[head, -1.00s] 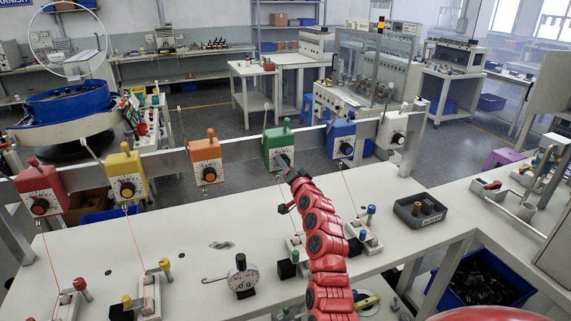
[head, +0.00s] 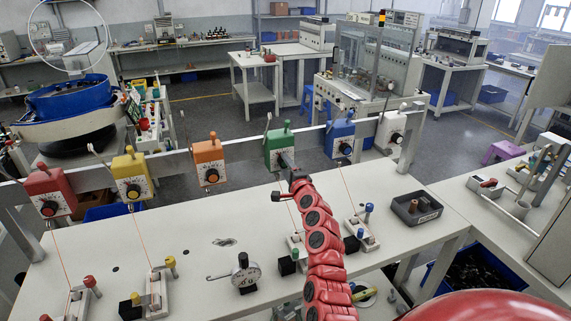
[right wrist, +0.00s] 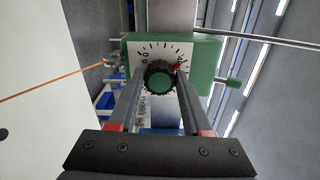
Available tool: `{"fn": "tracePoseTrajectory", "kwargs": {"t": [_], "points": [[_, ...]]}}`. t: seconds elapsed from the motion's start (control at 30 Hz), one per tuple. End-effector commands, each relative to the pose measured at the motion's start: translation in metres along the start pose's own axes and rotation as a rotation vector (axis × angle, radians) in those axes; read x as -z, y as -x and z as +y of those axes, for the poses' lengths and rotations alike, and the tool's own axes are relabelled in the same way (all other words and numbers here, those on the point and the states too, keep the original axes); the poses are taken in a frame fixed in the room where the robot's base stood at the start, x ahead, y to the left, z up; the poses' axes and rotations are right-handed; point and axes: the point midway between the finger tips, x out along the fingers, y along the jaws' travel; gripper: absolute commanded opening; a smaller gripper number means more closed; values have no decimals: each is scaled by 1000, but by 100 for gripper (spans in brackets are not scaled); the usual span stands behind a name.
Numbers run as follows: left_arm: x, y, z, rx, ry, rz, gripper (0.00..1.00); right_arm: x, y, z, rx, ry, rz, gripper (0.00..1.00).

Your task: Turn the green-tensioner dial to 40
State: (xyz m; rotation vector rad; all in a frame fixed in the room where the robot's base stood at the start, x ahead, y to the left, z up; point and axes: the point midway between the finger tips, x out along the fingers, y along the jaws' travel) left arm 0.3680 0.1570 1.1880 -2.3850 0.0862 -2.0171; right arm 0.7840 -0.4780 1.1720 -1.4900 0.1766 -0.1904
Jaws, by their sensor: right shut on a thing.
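The green tensioner (head: 276,148) hangs on the grey rail, between the orange and blue ones. Its white scale and dark dial (right wrist: 159,83) with a green centre show in the right wrist view. A red mark sits at the dial's upper right edge there; the scale numbers are too small to read surely. My right gripper (head: 287,167) reaches the dial from the front and hides most of it in the head view. In the right wrist view its two fingers (right wrist: 159,92) are shut on the dial, one on each side. My left gripper is not in view.
Red (head: 50,190), yellow (head: 131,174), orange (head: 209,160), blue (head: 340,138) and white (head: 391,128) tensioners share the rail. A round gauge (head: 245,273) stands on the table (head: 190,275). A dark tray (head: 432,215) lies at right. An orange thread crosses left in the right wrist view.

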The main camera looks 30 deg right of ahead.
Motion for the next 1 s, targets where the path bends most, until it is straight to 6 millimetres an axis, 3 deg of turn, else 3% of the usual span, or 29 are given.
{"fn": "tracePoseTrajectory", "kwargs": {"t": [0.6, 0.63, 0.8, 1.0], "points": [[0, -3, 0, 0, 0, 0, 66, 0, 0, 1, -2, -45, 0, 0], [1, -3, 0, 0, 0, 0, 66, 0, 0, 1, -2, -45, 0, 51], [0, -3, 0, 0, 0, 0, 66, 0, 0, 1, -2, -45, 0, 79], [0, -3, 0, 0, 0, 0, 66, 0, 0, 0, -1, -45, 0, 79]]}}
